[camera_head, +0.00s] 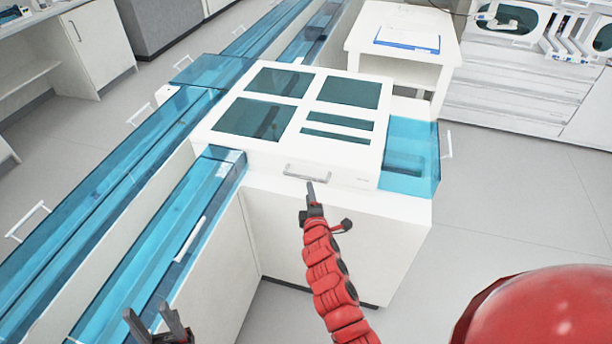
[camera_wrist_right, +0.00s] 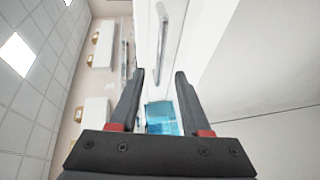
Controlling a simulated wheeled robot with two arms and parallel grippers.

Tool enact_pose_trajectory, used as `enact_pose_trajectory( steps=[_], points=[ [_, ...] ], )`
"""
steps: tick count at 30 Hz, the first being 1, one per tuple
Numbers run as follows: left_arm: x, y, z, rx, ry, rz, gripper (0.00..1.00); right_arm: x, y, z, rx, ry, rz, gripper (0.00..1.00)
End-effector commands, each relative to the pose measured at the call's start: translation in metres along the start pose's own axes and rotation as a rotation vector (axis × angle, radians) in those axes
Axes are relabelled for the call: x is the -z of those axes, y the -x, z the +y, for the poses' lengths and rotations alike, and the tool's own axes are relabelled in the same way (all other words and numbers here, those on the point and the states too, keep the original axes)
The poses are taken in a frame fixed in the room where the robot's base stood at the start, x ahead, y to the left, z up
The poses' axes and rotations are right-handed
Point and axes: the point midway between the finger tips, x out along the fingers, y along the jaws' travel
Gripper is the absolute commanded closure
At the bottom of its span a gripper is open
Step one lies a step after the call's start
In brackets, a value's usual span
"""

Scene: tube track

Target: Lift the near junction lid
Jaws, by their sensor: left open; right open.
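The near junction lid (camera_head: 318,112) is a white panel with several dark teal windows, lying flat on the white junction cabinet (camera_head: 320,235). Its grey bar handle (camera_head: 306,173) is on the front edge. My right gripper (camera_head: 311,184) is just in front of and below the handle in the head view, pointing at it. In the right wrist view my right gripper (camera_wrist_right: 160,74) is open and empty, with the handle (camera_wrist_right: 163,45) ahead of the fingertips. I cannot tell whether they touch. My left gripper (camera_head: 157,325) is open and empty at the bottom left, away from the lid.
Blue transparent tube tracks (camera_head: 75,235) run along the left, and a short blue cover (camera_head: 412,155) adjoins the junction on the right. A white table (camera_head: 405,57) with a blue-edged sheet (camera_head: 408,38) stands behind. The floor at right is clear.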

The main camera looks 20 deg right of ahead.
Motion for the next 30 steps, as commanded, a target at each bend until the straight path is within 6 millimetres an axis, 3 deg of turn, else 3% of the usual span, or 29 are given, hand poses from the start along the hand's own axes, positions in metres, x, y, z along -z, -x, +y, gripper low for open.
enact_pose_trajectory(
  steps=[9,15,29,30],
  points=[
    [-0.001,0.003,0.000,0.000,0.000,0.000,0.50,-0.002,-0.056,0.000,-0.001,-0.003,-0.004,0.53],
    [-0.002,0.012,0.001,0.000,0.000,0.000,0.50,0.000,-0.081,-0.001,-0.003,-0.002,0.000,0.53],
    [-0.002,0.014,0.001,0.000,0.000,0.000,0.50,0.000,-0.091,0.000,0.001,0.000,0.001,0.53],
    [-0.002,0.014,0.001,0.000,0.000,0.000,0.50,0.000,-0.091,0.000,0.001,0.000,0.001,0.60]
  ],
)
